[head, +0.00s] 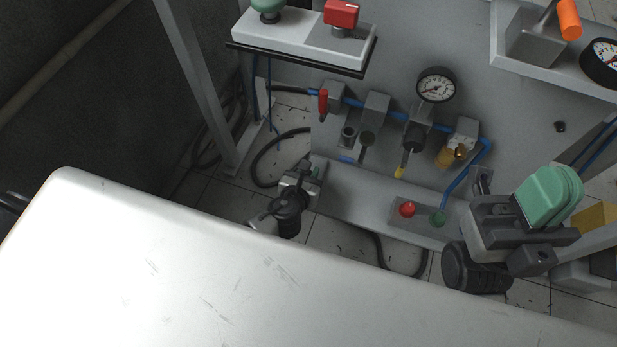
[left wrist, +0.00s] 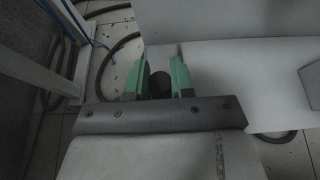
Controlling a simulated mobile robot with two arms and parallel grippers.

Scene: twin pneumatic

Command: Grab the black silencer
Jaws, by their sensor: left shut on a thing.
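My left gripper (head: 315,172) is low at the left end of the grey panel's ledge in the head view, its fingers mostly hidden by my wrist. In the left wrist view, the two green fingers of the left gripper (left wrist: 161,78) are shut on a dark round piece, which looks like the black silencer (left wrist: 160,86). The silencer cannot be made out in the head view. My right gripper (head: 550,196) is at the right, in front of the panel, with green fingers close together. Whether they touch cannot be told, and nothing shows between them.
The panel carries a gauge (head: 436,85), a red-handled valve (head: 323,102), a brass fitting (head: 446,157) and blue tubing. A box with red and green buttons (head: 423,213) sits on the ledge. A white shelf (head: 290,38) overhangs the upper left. Black hoses lie on the tiled floor.

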